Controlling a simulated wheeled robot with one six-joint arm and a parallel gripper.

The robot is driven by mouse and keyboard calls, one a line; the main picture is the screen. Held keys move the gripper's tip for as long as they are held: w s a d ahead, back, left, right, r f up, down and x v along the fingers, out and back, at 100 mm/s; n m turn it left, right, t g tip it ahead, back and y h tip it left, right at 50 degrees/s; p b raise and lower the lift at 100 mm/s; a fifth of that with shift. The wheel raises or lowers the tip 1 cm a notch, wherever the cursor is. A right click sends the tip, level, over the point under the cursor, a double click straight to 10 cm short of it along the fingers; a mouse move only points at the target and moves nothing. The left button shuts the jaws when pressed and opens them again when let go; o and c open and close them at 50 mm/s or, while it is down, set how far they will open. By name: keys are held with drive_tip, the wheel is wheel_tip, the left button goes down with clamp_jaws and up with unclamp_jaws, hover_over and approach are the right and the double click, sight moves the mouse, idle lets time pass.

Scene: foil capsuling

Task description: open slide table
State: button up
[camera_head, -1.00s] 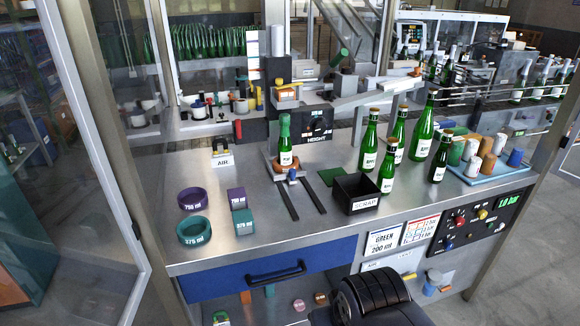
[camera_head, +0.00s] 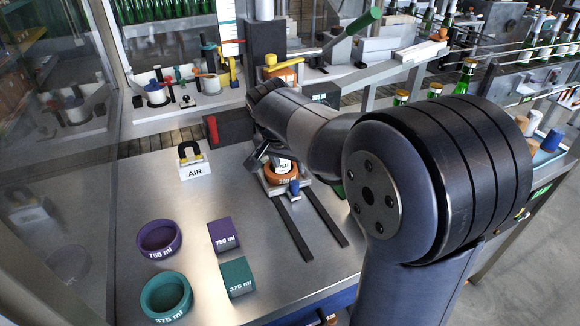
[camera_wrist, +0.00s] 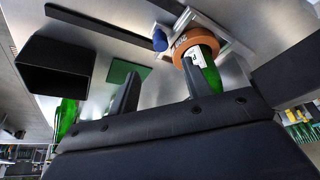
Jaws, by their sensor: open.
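The slide table (camera_head: 268,186) is a small metal carriage at the back end of two dark rails (camera_head: 292,232). It carries an orange ring holder (camera_head: 281,175) with a labelled green bottle, and a blue knob (camera_head: 294,187) on its front. In the wrist view the blue knob (camera_wrist: 160,40), orange holder (camera_wrist: 185,45) and green bottle (camera_wrist: 208,72) lie just past my fingers. My gripper (camera_wrist: 162,76) is open with nothing between its fingers. In the head view my arm hides the bottle's upper part and most of my gripper (camera_head: 260,155).
Purple (camera_head: 159,238) and teal (camera_head: 166,295) rings and two blocks (camera_head: 223,234) stand at the left front. The AIR sign (camera_head: 195,171) is at the left. The black scrap bin (camera_wrist: 60,65) and green pad (camera_wrist: 126,72) show in the wrist view. The rails' front stretch is clear.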

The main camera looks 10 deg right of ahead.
sight(294, 183)
drive_tip(key=p+x, duration=0.1)
drive_tip(key=x, duration=0.9)
drive_tip(key=shift+w+d+f, duration=0.15)
drive_tip(key=shift+w+f, duration=0.1)
drive_tip(key=shift+f, duration=0.05)
drive_tip(key=shift+c, duration=0.4)
clamp_jaws()
